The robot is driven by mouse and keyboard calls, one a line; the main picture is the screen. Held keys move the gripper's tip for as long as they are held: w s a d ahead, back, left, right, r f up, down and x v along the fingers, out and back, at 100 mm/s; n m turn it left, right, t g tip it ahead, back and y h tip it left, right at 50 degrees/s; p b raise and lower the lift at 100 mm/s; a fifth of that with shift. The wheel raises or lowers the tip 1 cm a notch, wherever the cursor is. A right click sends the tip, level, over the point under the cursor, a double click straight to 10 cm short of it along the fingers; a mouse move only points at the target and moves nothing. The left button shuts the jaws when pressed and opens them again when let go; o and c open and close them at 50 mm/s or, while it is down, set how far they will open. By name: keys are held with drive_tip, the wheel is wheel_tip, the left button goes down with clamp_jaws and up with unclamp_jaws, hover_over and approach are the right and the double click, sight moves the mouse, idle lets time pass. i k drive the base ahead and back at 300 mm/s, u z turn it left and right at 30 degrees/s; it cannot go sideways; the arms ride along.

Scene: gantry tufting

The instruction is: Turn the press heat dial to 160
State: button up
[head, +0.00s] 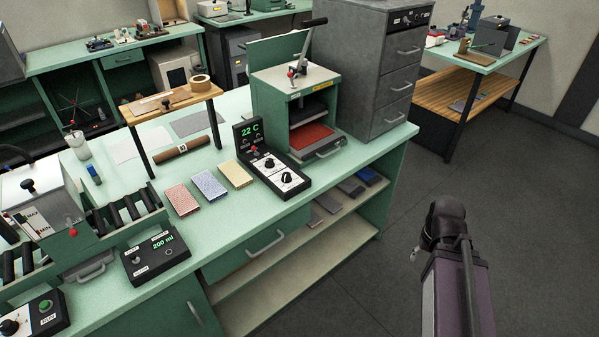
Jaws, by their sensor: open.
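A black control box (276,185) stands on the green bench in front of the press. Its raised display (249,131) reads 22 C in green. Two black knobs sit on its sloping top: an upper dial (269,163) and a lower dial (287,178), each on a pale face. The markings are too small to read, so I cannot tell which is the heat dial or where either points. The press (303,82) has a lever on top and a red pad inside. My arm rises at the lower right, over the floor and apart from the bench; no gripper fingers show.
Three coloured blocks, pink (182,199), blue (208,184) and tan (236,173), lie left of the control box. A grey drawer cabinet (372,70) stands right of the press. Another black box (155,257) reads 200 ml. Open floor (400,200) lies right of the bench.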

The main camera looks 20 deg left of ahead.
sight(286, 178)
drive_tip(key=z, duration=0.75)
drive_tip(key=k, duration=1.2)
drive_tip(key=u, duration=1)
drive_tip(key=i, duration=0.7)
drive_tip(key=z, duration=0.15)
